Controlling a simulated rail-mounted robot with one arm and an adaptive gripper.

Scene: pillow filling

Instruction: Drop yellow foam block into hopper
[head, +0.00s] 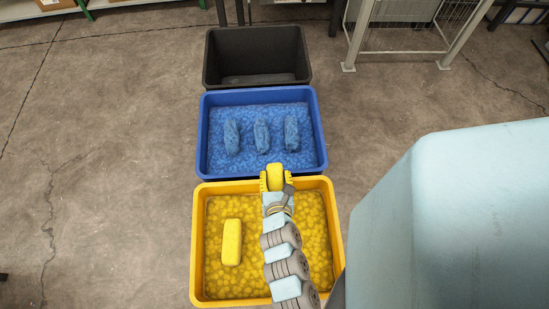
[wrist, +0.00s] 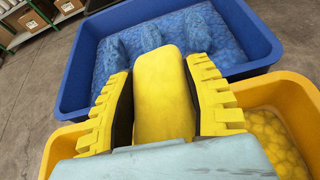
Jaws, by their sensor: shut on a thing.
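My gripper (head: 275,181) is shut on a yellow foam block (wrist: 164,98). In the wrist view the block sits between the two yellow toothed fingers (wrist: 163,108). In the head view the held block (head: 275,173) is above the far rim of the yellow bin, close to the blue bin. A second yellow foam block (head: 232,242) lies on the yellow pieces in the left part of the yellow bin (head: 199,245). My arm hides part of that bin. I cannot make out a hopper for certain in either view.
The blue bin (head: 204,140) holds blue filling and three blue bundles (head: 262,135). An empty black bin (head: 257,50) stands behind it. A metal frame (head: 400,38) stands at the back right. A large light-blue body (head: 470,220) fills the right side. Floor to the left is clear.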

